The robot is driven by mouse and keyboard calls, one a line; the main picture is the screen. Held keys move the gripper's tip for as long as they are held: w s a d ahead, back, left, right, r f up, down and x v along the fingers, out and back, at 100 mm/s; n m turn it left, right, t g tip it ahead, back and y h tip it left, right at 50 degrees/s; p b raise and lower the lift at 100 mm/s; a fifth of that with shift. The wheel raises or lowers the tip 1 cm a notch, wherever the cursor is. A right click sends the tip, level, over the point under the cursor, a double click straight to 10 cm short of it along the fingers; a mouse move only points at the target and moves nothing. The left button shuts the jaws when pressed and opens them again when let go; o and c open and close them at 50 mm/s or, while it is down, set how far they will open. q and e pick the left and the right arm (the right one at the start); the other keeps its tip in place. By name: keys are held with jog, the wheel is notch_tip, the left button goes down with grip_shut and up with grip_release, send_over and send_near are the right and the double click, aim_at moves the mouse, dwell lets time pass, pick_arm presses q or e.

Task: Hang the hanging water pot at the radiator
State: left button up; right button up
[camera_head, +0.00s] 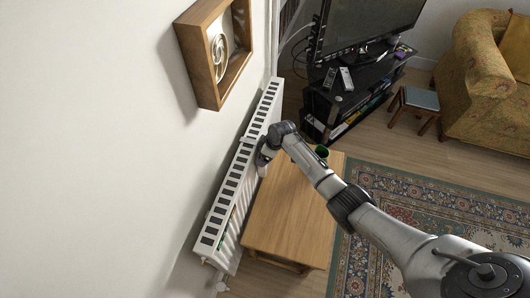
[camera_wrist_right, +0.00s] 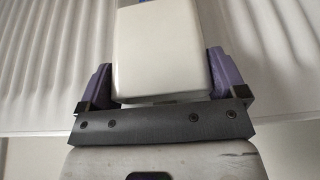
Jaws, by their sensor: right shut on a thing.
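The white radiator (camera_head: 238,180) runs along the wall, with a row of dark slots on its top; its ribbed front (camera_wrist_right: 45,60) fills the back of the right wrist view. My right gripper (camera_wrist_right: 162,88) has its purple fingers on both sides of the pale water pot (camera_wrist_right: 160,50) and is shut on it. The pot is in front of the ribbed face; I cannot tell whether it touches the radiator. In the head view my right gripper (camera_head: 264,158) is beside the radiator's middle, with the pot mostly hidden. My left gripper is not in view.
A wooden table (camera_head: 290,215) stands close along the radiator, with a dark green cup-like thing (camera_head: 321,151) on it. A wooden wall box (camera_head: 212,55) hangs above the radiator. A TV stand (camera_head: 345,100) is beyond its far end.

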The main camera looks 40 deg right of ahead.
jog(key=o, duration=0.6)
jog(key=shift+w+a+r, duration=0.1)
jog(key=shift+p+v, duration=1.15)
jog(key=shift+v, duration=5.8)
